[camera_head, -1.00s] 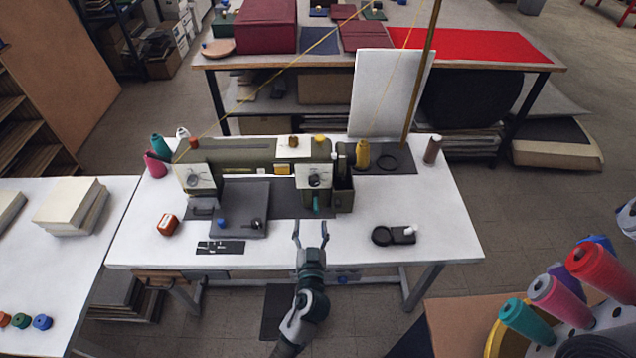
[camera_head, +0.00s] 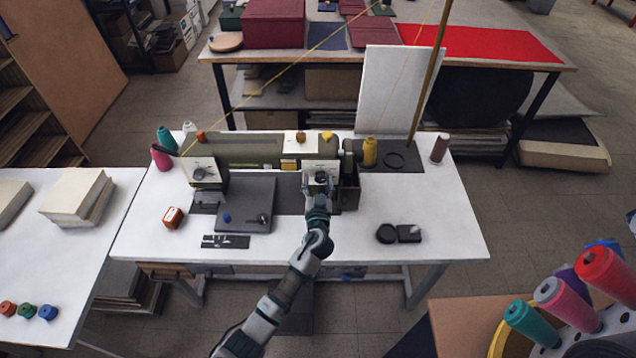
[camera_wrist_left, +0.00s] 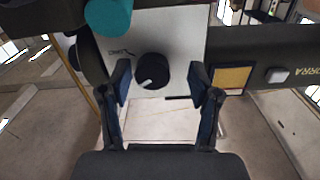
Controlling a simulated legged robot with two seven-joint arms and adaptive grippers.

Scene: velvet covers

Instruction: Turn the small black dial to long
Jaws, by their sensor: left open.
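The small black dial (camera_wrist_left: 153,68) is on the pale front plate (camera_wrist_left: 185,40) of the olive sewing machine (camera_head: 250,150). Its white pointer mark faces lower left in the wrist view. The word LONG (camera_wrist_left: 121,52) is printed upside down on the plate, to the upper left of the dial. In the head view the dial (camera_head: 321,177) shows just above my left gripper (camera_head: 319,188). My left gripper (camera_wrist_left: 160,84) is open, with one finger on each side of the dial and visible gaps. Contact with the dial does not show. My right gripper is not in view.
A teal knob (camera_wrist_left: 108,15) is close to the left finger in the wrist view. A yellow spool (camera_head: 369,152) stands right of the machine. A grey plate (camera_head: 255,190) lies left of my arm. The white table (camera_head: 440,235) has clear room at the right.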

